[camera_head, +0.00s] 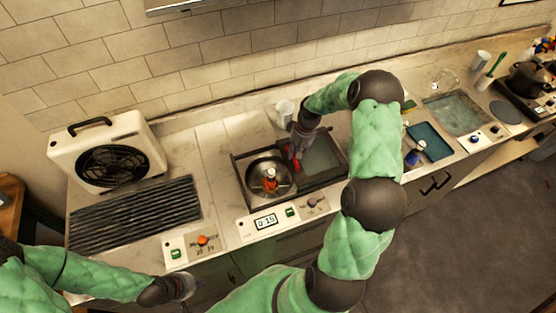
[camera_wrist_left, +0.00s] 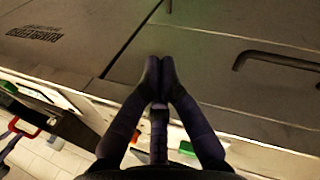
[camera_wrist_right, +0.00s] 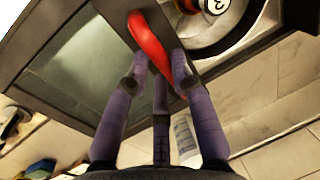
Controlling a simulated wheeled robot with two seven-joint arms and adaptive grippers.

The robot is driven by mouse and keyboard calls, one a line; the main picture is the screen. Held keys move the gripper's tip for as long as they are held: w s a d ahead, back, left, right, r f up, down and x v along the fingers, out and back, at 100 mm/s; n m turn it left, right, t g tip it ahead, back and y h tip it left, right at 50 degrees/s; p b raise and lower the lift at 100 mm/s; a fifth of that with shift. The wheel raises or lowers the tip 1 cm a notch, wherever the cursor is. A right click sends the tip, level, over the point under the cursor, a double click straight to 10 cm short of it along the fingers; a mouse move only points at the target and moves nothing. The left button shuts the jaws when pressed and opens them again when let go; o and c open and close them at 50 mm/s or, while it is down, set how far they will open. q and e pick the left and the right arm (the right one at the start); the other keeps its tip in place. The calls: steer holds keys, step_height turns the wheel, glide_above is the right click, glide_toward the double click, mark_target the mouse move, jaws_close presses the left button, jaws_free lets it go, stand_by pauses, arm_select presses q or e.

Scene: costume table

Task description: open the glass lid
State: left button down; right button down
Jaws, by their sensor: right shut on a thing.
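The glass lid (camera_head: 322,156) looks like a greenish pane in a dark frame, right of a round steel basin (camera_head: 264,170). In the right wrist view the pane (camera_wrist_right: 85,85) fills the left side. A red curved handle (camera_wrist_right: 152,42) lies along the frame between pane and basin. My right gripper (camera_wrist_right: 160,72) is shut on the red handle; in the head view the gripper (camera_head: 294,153) partly hides it. A red-topped item (camera_head: 270,182) stands in the basin. My left gripper (camera_head: 190,287) is low at the counter front, fingertips together and empty in the left wrist view (camera_wrist_left: 159,72).
A white fan unit (camera_head: 105,150) and a black ribbed panel (camera_head: 135,212) are at left. A cup (camera_head: 285,112) stands behind the basin. A timer display (camera_head: 265,221) is in front. A blue tray (camera_head: 429,141) and a sink (camera_head: 456,113) lie to the right.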

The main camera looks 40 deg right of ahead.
mark_target(303, 159)
steer(key=shift+s+d, duration=0.2)
steer(key=shift+d, duration=0.6)
steer(key=shift+s+d, duration=0.2)
steer(key=shift+d, duration=0.55)
steer(key=c, duration=1)
jaws_free()
steer(key=shift+c, duration=0.2)
step_height(303, 159, up, 12)
steer(key=d, duration=0.2)
steer(key=shift+s+d, duration=0.15)
steer(key=shift+s, duration=0.1)
steer(key=shift+f, duration=0.1)
